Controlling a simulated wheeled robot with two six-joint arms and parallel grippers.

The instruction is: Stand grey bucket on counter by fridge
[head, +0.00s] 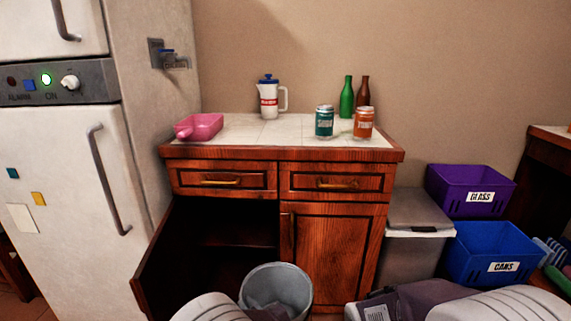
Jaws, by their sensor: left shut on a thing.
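The grey bucket (277,282) is upright at the bottom middle of the head view, in front of the open lower cabinet. My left gripper (272,313) is shut on the bucket at its near side; its fingers are mostly hidden. My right gripper (352,311) is low in the view, right of the bucket and apart from it; its jaws cannot be made out. The counter (262,133) has a pale tiled top and stands right beside the white fridge (65,190).
On the counter are a pink tub (200,126), a white jug (269,100), a teal jar (324,122), an orange jar (363,123) and two bottles (346,98). The front middle of the top is clear. A cabinet door (160,255) stands open. Bins (490,255) stand at right.

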